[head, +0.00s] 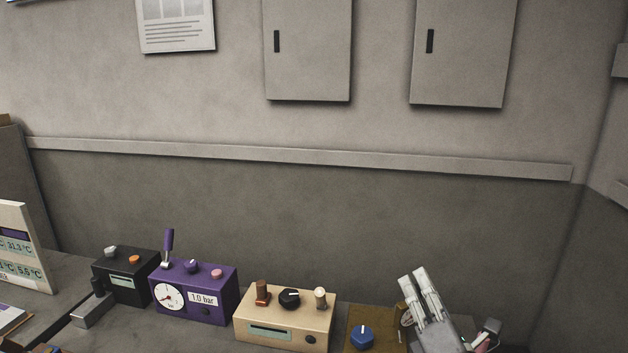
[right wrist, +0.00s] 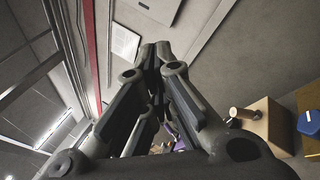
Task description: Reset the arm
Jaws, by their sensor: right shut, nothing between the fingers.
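My right gripper (head: 421,292) shows at the lower right of the head view, pointing up, with its pale fingers close together and nothing between them. It stands in front of the right end of the row of devices. In the right wrist view my right gripper (right wrist: 155,50) fills the middle, its fingers meeting at the tips. My left gripper is in neither view.
A black box (head: 125,283), a purple gauge box (head: 215,290), a beige box (head: 290,325) and a brown box with a blue knob (head: 362,337) line the bench. Wall cabinets (head: 310,60) hang above.

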